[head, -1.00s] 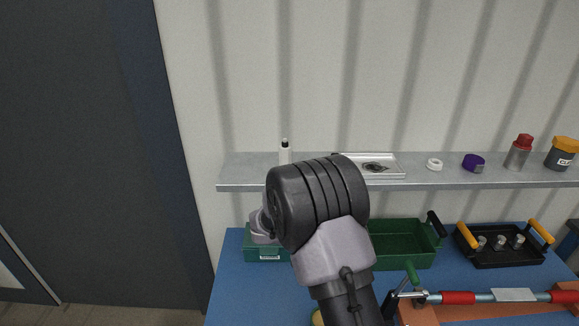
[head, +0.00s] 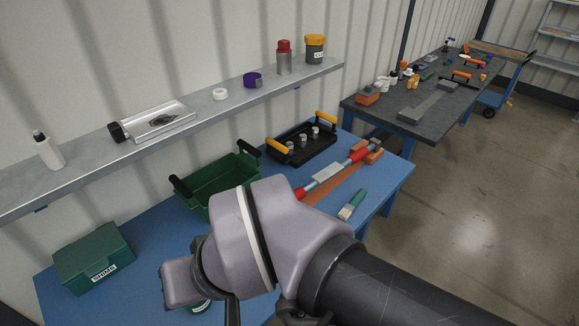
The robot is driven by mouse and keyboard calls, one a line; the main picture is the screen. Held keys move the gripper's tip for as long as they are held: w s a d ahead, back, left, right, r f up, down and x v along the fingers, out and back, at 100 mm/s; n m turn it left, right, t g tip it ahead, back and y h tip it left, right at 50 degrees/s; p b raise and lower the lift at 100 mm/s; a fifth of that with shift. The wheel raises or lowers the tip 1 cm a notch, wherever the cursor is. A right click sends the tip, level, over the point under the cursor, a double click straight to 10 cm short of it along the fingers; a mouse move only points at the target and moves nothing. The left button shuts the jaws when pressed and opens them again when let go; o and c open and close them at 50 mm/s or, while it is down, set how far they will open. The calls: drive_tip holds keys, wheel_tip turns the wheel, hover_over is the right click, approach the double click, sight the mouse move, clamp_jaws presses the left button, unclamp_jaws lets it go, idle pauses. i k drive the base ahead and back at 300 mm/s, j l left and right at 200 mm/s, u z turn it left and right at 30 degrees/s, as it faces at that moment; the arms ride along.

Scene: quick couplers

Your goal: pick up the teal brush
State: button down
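The teal brush (head: 352,204) lies on the blue table (head: 388,180) near its right front edge, with its teal handle pointing up and right and its pale bristles toward the lower left. It lies just in front of an orange-brown block with a red and blue bar on it. My arm fills the lower middle of the head view, left of and in front of the brush. My gripper's fingers are not visible, so their state is hidden.
A green open bin (head: 215,184), a black tray (head: 303,148) with orange handles and the red-blue bar (head: 333,171) stand behind. A green box (head: 95,258) is at left. A metal shelf (head: 190,112) runs above. A dark table (head: 432,106) stands farther right.

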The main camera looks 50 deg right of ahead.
sight(349, 209)
drive_tip(key=z, duration=2.05)
drive_tip(key=k+l+u, duration=0.15)
drive_tip(key=u, duration=1.85)
drive_tip(key=z, duration=1.45)
drive_tip(key=i+l+z, duration=0.15)
drive_tip(key=i+l, duration=0.4)
drive_tip(key=i+l+z, duration=0.15)
drive_tip(key=i+l, duration=0.3)
drive_tip(key=i, duration=0.25)
